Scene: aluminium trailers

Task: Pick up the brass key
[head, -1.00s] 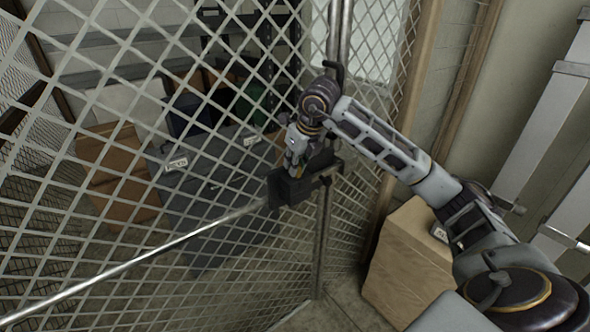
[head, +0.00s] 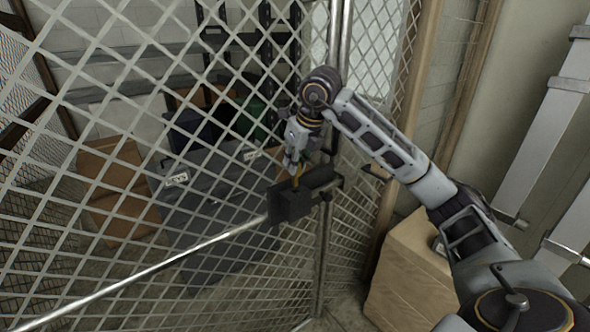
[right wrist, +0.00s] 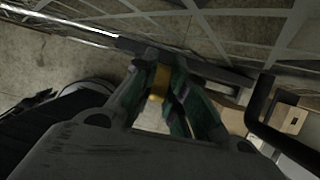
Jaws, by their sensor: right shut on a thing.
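The brass key (right wrist: 160,80) shows as a small yellow-brass piece between the fingers of my right gripper (right wrist: 158,84) in the right wrist view. The fingers are shut on it. In the head view, my right gripper (head: 295,168) points down just above a black box (head: 292,205) on the mesh gate, and a bit of the key (head: 296,180) shows below the fingertips. The key's lower end is at the box's top edge in the picture; I cannot tell whether it is still inside. My left gripper is not in view.
A wire mesh fence (head: 110,200) with a metal bar (head: 150,262) fills the left and middle. Behind it are a grey case (head: 205,215) and cardboard boxes (head: 118,185). A cardboard box (head: 408,270) stands on the floor at right, below my arm.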

